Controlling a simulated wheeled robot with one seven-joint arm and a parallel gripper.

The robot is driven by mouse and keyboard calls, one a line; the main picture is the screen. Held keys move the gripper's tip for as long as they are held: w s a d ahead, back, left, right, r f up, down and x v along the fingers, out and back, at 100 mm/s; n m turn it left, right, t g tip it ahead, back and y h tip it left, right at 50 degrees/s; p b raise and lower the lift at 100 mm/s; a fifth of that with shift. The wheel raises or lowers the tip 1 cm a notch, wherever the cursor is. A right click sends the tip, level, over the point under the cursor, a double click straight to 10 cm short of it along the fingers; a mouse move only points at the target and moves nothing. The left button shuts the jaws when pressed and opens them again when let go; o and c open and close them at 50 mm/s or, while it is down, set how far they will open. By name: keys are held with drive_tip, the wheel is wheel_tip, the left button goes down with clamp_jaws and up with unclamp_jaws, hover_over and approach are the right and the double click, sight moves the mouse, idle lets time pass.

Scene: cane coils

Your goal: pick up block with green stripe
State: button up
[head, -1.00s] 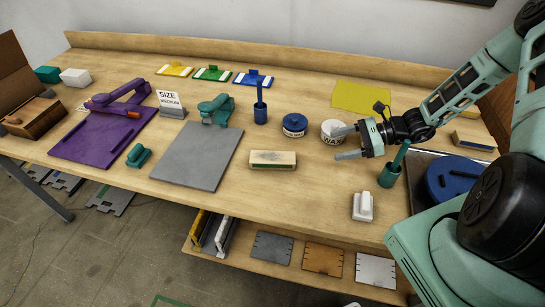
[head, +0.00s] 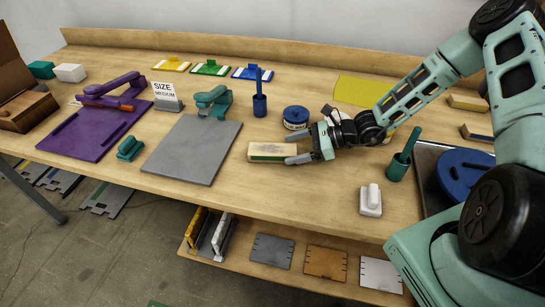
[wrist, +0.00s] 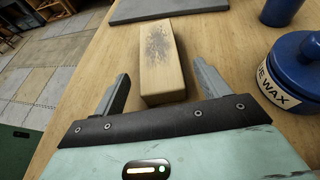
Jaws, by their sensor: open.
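The block with the green stripe (head: 272,148) lies on the table right of the grey board. It is pale wood, with a green band along its lower front side. In the wrist view the block (wrist: 160,55) shows a worn grey patch on top; its stripe is hidden there. My gripper (head: 292,149) is open at the block's right end. In the wrist view my gripper (wrist: 160,80) has one finger on each side of the block's near end, with gaps visible. I cannot tell whether the fingers are down at block height.
A blue-lidded wax jar (head: 296,117) stands close behind my gripper, and a blue cup (head: 260,106) is behind the block. A green cup (head: 397,168) and white-handled tool (head: 371,200) are to the right. The table in front of the block is clear.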

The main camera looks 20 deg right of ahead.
drive_tip(key=shift+b+x, duration=0.3)
drive_tip(key=shift+x, duration=0.75)
drive_tip(key=c, duration=1.1)
